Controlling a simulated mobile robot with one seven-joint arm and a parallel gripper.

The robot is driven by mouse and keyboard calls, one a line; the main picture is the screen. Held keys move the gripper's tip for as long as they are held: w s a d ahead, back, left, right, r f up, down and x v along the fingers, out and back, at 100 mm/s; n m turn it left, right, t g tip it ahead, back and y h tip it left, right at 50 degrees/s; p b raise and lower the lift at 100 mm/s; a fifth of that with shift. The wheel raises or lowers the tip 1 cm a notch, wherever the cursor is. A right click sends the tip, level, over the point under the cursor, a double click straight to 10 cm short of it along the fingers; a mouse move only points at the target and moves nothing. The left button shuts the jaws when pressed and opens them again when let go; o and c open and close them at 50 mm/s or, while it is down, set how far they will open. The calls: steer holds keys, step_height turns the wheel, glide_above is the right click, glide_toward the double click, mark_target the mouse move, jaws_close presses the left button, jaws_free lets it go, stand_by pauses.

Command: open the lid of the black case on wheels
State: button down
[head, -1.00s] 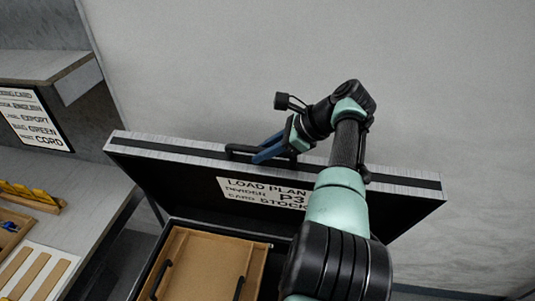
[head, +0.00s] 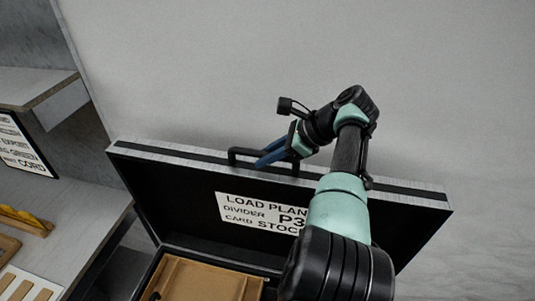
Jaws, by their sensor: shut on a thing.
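The black case's lid (head: 190,190) stands raised, its dark inside facing me and its silver-edged rim along the top. A white load plan label (head: 250,212) is on the inside of the lid. A black handle (head: 236,152) sits on the lid's top edge. My gripper (head: 264,162) has blue fingers and is shut on this handle near its middle. My arm covers the right part of the lid and part of the label. The case body below shows a brown board or tray (head: 205,282) inside. The wheels are out of view.
A grey bench (head: 60,215) stands at the left with a yellow item (head: 24,220) and wooden pieces on it. A shelf (head: 40,92) and a printed sign (head: 18,145) are above it. A plain grey wall (head: 200,60) is behind the lid.

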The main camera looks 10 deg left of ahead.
steer(key=c, duration=0.8)
jaws_free()
steer(key=shift+o, duration=0.2)
steer(key=shift+d+r, duration=0.1)
steer(key=b+v, duration=0.3)
steer(key=v, duration=0.9)
steer(key=shift+d+r+b, duration=0.2)
steer(key=shift+r+b, duration=0.1)
steer(key=shift+b, duration=0.1)
steer(key=shift+s, duration=0.15)
